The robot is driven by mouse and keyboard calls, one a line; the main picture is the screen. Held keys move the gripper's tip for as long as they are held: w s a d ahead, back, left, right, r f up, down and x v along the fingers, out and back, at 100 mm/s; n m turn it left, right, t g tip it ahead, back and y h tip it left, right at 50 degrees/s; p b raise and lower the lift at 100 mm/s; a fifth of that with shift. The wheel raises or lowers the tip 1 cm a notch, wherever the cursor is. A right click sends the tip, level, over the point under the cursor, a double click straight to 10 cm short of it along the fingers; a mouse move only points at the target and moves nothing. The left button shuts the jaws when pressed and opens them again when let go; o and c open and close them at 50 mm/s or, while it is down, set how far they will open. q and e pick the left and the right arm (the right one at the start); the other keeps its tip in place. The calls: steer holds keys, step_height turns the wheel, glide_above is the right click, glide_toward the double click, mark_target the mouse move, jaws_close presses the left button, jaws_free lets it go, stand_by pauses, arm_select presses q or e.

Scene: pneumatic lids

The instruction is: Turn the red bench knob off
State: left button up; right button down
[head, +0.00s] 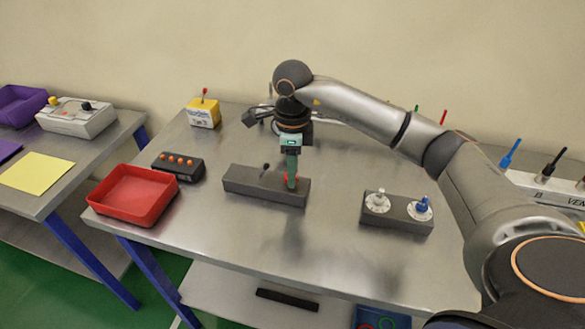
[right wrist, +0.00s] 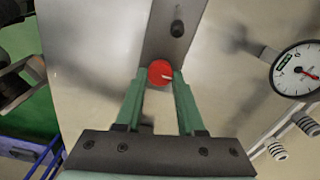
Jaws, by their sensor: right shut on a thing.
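The red knob (right wrist: 160,73) sits on a dark grey block (head: 240,181) on the metal bench. A white mark shows on the knob's face in the right wrist view. A small black knob (right wrist: 177,28) stands on the same block, and it also shows in the head view (head: 265,168). My right gripper (right wrist: 159,76) has its green fingers shut on the red knob, one on each side. In the head view, the fingers (head: 291,181) point down and hide part of the knob. My left gripper is not in view.
A red tray (head: 133,196) and a black box with orange buttons (head: 178,166) lie left of the block. A grey block with a white and a blue knob (head: 397,212) lies right. A gauge (right wrist: 298,70) shows in the right wrist view. Bare bench lies in front.

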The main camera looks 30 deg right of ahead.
steer(key=m, duration=0.4)
steer(key=shift+m, duration=0.3)
steer(key=shift+a+m+p, duration=0.1)
steer(key=shift+m+p, duration=0.25)
steer(key=shift+m, duration=1.95)
steer(key=c, duration=0.5)
jaws_free()
step_height(320, 180, up, 13)
steer(key=shift+f, duration=0.2)
steer(key=shift+s, duration=0.1)
